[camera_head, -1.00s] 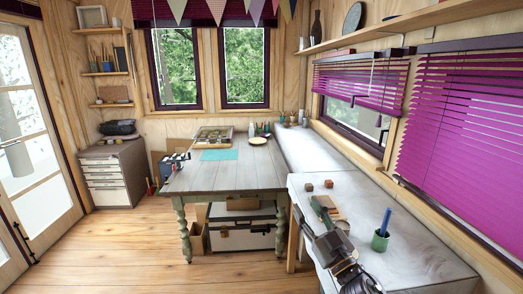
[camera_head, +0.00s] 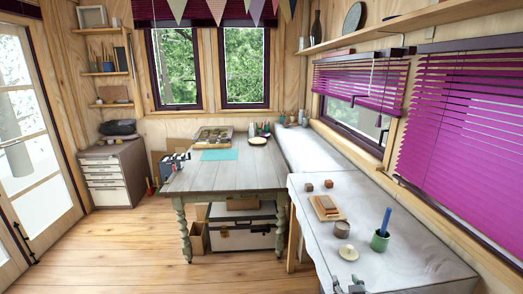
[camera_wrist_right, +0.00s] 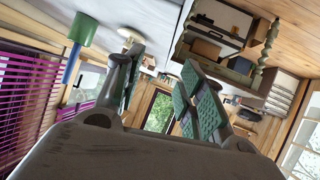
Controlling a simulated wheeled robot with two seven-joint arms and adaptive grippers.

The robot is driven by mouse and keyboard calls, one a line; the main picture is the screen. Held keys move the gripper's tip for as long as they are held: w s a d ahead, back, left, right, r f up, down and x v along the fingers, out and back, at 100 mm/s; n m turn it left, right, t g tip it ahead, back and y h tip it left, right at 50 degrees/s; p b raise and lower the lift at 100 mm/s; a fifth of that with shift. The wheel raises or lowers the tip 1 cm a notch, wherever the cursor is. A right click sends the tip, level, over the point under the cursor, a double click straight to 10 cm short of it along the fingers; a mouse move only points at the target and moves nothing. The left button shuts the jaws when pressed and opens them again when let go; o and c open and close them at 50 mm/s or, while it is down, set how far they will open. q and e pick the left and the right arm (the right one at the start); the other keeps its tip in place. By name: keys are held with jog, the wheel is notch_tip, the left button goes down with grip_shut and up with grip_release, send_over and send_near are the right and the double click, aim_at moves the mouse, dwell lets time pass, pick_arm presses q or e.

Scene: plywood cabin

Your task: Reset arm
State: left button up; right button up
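My right gripper (camera_head: 348,286) shows only at the bottom edge of the head view, in front of the white worktop at the right. In the right wrist view its two fingers (camera_wrist_right: 163,72) stand apart, with the window showing through the gap. Nothing is held between them. The rest of the right arm is out of the head view. My left gripper and arm are not in view.
On the white worktop (camera_head: 405,262) stand a green cup (camera_head: 380,241) with a blue stick, a brown cylinder (camera_head: 342,229), a pale disc (camera_head: 348,252), wooden boards (camera_head: 326,208) and two small brown cubes. A wooden table (camera_head: 228,178) stands behind. The floor at left is clear.

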jog(key=s+a+f+n+g+y, duration=0.1)
jog(key=s+f+g, duration=0.4)
jog(key=s, duration=0.4)
jog(key=s+a+f+n+g+y, duration=0.1)
jog(key=s+f+g, duration=0.4)
jog(key=s, duration=0.4)
notch_tip(320, 180, down, 34)
jog(key=s, duration=0.3)
jog(key=s+d+f, duration=0.2)
jog(key=s+f, duration=0.8)
jog(key=s, duration=0.1)
jog(key=s+d+f+g, duration=0.1)
jog(key=s+d+f, duration=0.1)
jog(key=s+f, duration=0.7)
jog(key=shift+s+f, duration=0.35)
jog(key=shift+s, duration=0.55)
